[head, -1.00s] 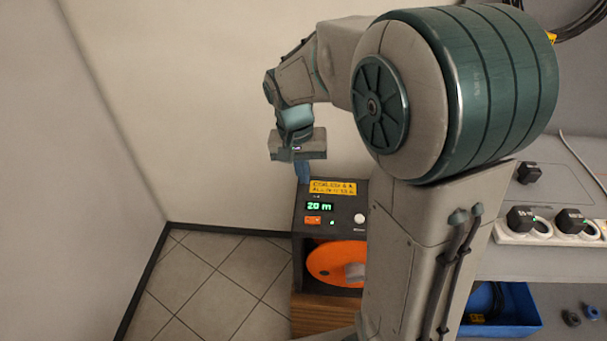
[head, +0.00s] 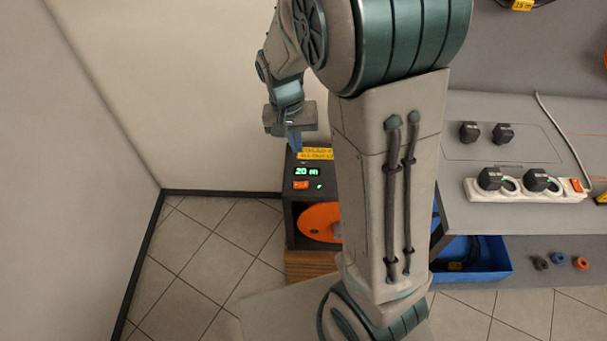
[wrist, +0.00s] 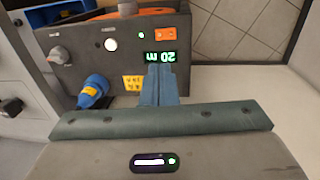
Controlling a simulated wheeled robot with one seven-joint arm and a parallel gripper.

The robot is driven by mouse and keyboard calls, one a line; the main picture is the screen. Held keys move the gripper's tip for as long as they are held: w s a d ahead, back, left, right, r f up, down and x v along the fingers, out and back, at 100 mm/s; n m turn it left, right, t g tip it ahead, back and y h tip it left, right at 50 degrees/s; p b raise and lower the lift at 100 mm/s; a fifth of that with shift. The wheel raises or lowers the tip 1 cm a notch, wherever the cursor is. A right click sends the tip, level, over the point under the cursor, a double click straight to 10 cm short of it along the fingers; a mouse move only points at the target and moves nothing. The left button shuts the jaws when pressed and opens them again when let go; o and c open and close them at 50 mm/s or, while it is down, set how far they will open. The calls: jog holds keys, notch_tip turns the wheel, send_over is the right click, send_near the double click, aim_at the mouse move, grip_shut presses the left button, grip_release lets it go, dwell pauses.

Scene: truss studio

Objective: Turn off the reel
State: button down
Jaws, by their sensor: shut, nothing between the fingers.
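The reel (head: 291,222) is a dark box with an orange drum (head: 320,223), low at the centre of the head view. Its top panel has a green display reading 20 m (head: 306,171), an orange rocker switch (head: 300,185) and a small green light (head: 319,187). Contact with the panel cannot be told. My arm hides the reel's right side.
Right of my arm, a bench (head: 470,215) carries a power strip (head: 480,194) with black plugs; a blue bin (head: 492,262) sits below. Tiled floor (head: 215,245) is free at left.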

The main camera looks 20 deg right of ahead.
aim_at(305, 186)
jog(key=f, duration=0.4)
jog(key=d+f+p, duration=0.1)
jog(key=f, duration=0.4)
jog(key=f+p, duration=0.1)
jog(key=f, duration=0.3)
jog(key=shift+s+d+f, duration=0.25)
jog(key=shift+d+f, duration=0.05)
jog(key=shift+f, duration=0.1)
jog(key=shift+f, duration=0.1)
jog(key=shift+s+d+f+b, duration=0.1)
jog(key=shift+f+b, duration=0.35)
jog(key=shift+b, duration=0.4)
jog(key=shift+s+r, duration=0.1)
jog(key=shift+r, duration=0.15)
jog(key=shift+f, duration=0.1)
